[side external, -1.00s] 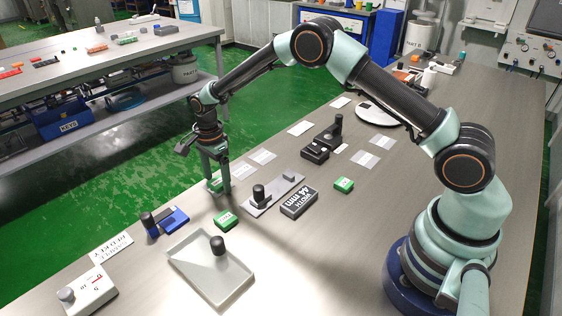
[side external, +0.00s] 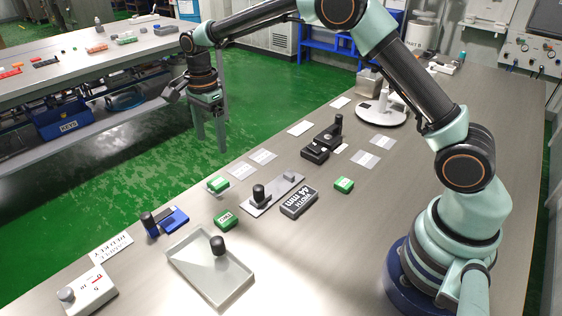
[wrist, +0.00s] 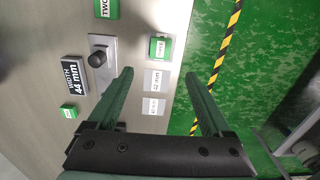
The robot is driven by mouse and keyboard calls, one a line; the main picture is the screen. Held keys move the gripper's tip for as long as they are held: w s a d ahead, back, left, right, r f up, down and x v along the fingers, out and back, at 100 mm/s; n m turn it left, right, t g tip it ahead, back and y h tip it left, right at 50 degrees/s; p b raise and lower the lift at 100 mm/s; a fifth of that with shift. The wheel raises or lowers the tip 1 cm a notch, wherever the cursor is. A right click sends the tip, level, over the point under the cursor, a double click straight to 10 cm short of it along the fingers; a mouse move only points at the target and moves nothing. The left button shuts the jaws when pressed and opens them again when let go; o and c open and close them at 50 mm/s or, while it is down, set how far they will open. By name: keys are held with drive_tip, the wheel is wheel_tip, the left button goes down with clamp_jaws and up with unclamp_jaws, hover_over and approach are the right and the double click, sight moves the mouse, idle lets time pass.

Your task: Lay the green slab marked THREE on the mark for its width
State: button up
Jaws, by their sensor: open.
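The green slab marked THREE (side external: 218,185) lies flat near the table's far edge. In the wrist view, the slab (wrist: 158,48) is in line with two white width marks (wrist: 157,80) (wrist: 153,106). A pale margin shows beside it, as of a mark beneath, with any width text covered. The two bare marks (side external: 263,157) (side external: 240,171) also show in the side view. My gripper (side external: 211,144) is open and empty, raised above the slab and apart from it. In the wrist view, nothing is between its fingertips (wrist: 158,75).
Green slab TWO (side external: 225,221) and another green slab (side external: 344,185) lie nearby. A grey plate with black knob (side external: 272,196) and a block reading WIDTH 44 mm (side external: 299,202) stand near the marks. A tray (side external: 190,280) and blue tool (side external: 172,220) are nearer the front.

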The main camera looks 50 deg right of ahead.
drive_tip(key=s+d+r+n+t, duration=0.3)
drive_tip(key=s+d+r+n, duration=0.2)
drive_tip(key=s+r+n, duration=0.55)
drive_tip(key=s+d+r+n+t, duration=0.1)
drive_tip(key=s+d+n+t, duration=0.1)
drive_tip(key=s+n, duration=0.5)
drive_tip(key=shift+s+d+r+t, duration=0.25)
drive_tip(key=shift+s+d, duration=0.2)
drive_tip(key=shift+s, duration=2.7)
